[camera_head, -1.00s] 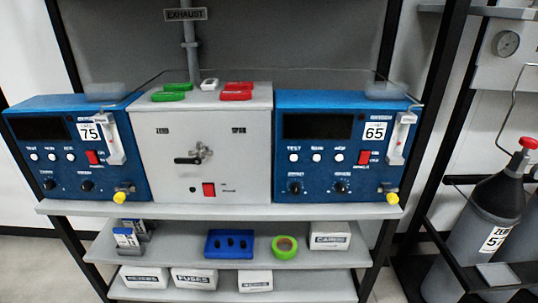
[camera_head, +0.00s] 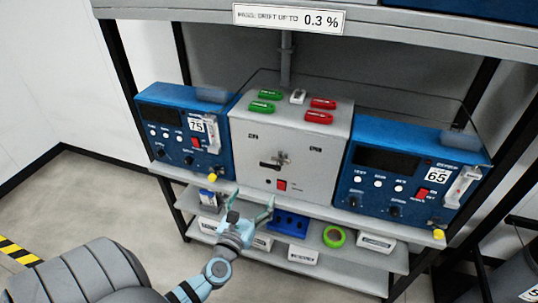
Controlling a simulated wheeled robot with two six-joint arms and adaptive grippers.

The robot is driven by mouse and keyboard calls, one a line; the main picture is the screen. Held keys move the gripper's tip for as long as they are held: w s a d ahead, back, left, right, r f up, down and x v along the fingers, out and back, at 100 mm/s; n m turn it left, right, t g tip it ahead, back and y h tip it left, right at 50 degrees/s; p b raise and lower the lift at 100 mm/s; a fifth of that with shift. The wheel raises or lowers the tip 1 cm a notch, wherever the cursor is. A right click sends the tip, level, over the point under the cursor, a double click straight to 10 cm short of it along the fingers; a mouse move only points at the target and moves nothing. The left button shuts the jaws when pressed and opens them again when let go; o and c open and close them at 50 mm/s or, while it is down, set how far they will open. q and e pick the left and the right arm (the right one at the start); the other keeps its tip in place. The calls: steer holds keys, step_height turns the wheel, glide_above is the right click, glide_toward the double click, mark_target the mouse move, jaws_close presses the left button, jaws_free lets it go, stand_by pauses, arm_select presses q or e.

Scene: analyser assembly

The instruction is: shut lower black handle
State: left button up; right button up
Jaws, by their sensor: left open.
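A grey box (camera_head: 290,142) stands between two blue analysers on the upper shelf. On its front is a black handle (camera_head: 268,166), lying roughly level and pointing left from a silver fitting (camera_head: 283,158). It is the only black handle I can make out, and its exact valve position is too small to tell. My left gripper (camera_head: 251,198) is open and empty, below and slightly left of the handle, in front of the shelf edge. It is apart from the handle in the picture. My right gripper is not in view.
The blue analysers labelled 75 (camera_head: 185,128) and 65 (camera_head: 405,180) flank the box. Green clips (camera_head: 262,106) and red clips (camera_head: 319,117) lie on top. A blue tray (camera_head: 290,224), green tape (camera_head: 334,237) and white boxes (camera_head: 376,243) stand below.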

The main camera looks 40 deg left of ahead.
mark_target(270, 165)
arm_select(q)
steer(key=x, duration=0.4)
steer(key=b+x, duration=0.1)
steer(key=x, duration=0.4)
steer(key=f+x, duration=0.1)
steer(key=x, duration=0.3)
steer(key=shift+w+a+b, duration=0.2)
steer(key=shift+w+b, duration=0.1)
steer(key=shift+b, duration=0.05)
steer(key=shift+w+r, duration=0.15)
steer(key=shift+w, duration=0.1)
steer(key=shift+a, duration=0.1)
steer(key=shift+c, duration=0.2)
steer(key=c, duration=1.1)
steer(key=shift+c, duration=0.2)
